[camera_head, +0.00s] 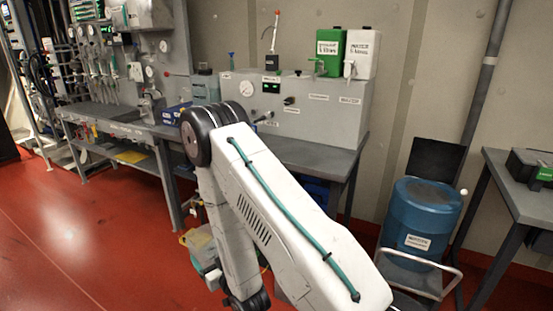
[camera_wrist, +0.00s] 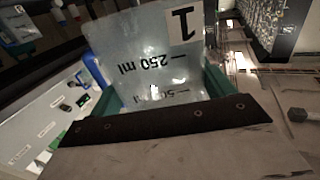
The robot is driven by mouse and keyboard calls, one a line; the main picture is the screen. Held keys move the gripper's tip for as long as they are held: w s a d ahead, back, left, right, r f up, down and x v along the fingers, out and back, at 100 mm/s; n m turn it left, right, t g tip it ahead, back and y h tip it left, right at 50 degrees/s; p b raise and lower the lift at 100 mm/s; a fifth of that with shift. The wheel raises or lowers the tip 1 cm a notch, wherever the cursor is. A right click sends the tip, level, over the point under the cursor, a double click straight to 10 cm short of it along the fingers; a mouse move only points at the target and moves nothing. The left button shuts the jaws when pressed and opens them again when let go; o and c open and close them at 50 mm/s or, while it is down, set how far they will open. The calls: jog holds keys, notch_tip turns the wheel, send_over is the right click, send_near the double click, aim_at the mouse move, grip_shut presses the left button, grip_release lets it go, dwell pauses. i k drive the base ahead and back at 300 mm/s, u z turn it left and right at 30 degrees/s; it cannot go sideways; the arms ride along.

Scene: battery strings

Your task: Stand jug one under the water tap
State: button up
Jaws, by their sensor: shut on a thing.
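Jug one (camera_wrist: 145,48) is a clear, frosted jug with a "1" label and millilitre marks that appear upside down in the wrist view. My gripper (camera_wrist: 155,98) is shut on it, with green finger parts at both sides and a dark bar across the near side. The jug's lower end is partly hidden by the bar. In the head view, a white container (camera_head: 361,50) with a small tap (camera_head: 349,68) stands on the grey console; its label is too small to read surely. My gripper and the jug cannot be made out there.
A green container (camera_head: 329,50) stands beside the white one on the console (camera_head: 300,105). The console sits on a grey bench (camera_head: 310,158). Red floor (camera_head: 90,235) lies open at left.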

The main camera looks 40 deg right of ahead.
aim_at(343, 154)
jog(key=u, duration=1.2)
jog(key=k, duration=1.45)
jog(key=z, duration=1.8)
jog(key=i, duration=0.3)
jog(key=z, duration=0.15)
